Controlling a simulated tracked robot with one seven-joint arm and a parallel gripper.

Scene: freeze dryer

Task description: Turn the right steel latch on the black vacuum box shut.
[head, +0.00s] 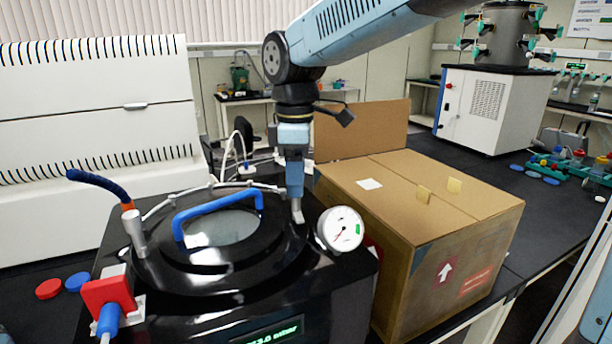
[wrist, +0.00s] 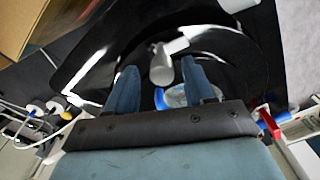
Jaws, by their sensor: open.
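The black vacuum box (head: 262,275) has a round black lid with a blue handle (head: 215,205) over a clear window. The right steel latch (head: 298,213) shows just below my gripper (head: 295,193), at the right side of the lid and mostly hidden by it. In the wrist view, the latch's steel knob (wrist: 161,68) appears between the two blue fingertips of my gripper (wrist: 159,64), which are apart. Whether either finger touches it I cannot tell. The left steel latch (head: 134,235) stands upright at the lid's left side.
A round gauge (head: 340,229) sits close to the right of my gripper. A large cardboard box (head: 440,265) stands right of the vacuum box. A red valve (head: 108,293) with a blue hose end is at front left. Red and blue caps lie further left.

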